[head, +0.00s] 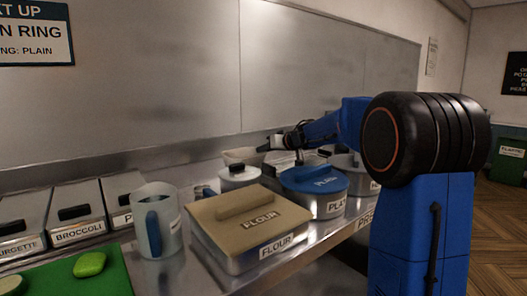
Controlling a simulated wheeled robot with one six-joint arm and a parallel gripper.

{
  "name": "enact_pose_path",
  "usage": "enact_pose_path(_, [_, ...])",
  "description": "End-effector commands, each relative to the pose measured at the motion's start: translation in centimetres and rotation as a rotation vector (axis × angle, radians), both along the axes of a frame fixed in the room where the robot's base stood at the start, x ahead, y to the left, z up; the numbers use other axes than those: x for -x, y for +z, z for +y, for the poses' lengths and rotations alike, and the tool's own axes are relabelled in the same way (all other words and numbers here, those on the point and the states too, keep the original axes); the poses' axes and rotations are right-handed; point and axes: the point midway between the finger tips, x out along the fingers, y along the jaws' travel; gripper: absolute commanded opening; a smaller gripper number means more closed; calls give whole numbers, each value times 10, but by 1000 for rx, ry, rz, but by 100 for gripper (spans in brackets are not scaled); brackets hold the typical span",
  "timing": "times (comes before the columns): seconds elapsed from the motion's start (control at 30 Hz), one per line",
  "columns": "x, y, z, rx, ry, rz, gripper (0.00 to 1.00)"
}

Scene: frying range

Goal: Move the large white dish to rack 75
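My arm reaches left across the steel counter from the right of the head view. My gripper (268,146) is small and far off, above the back of the counter, behind the blue-lidded container. Whether its fingers are open or shut cannot be made out. A pale, wide-rimmed vessel (240,154) stands at the back near the gripper, partly hidden by a white-lidded pot. It may be the large white dish, but I cannot tell for sure, nor whether the gripper touches it. No rack marked 75 can be seen.
A flour box (241,242), a white-lidded pot (239,177), a blue-lidded container (314,190) and a jug (157,222) crowd the counter. Lidded bins (75,224) and a green board (62,279) are at left. Floor (502,222) shows at right.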

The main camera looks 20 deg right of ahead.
Motion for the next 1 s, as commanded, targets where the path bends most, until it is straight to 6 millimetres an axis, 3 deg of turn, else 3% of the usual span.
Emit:
enact_pose_path(0.37, [0,-3,0,-1,0,-2,0])
enact_pose_path(0.47, [0,-3,0,1,0,-1,22])
enact_pose_path(0.83, [1,-1,0,1,0,-1,22])
enact_pose_path(1.0, [17,7,-8,0,-1,-2,22])
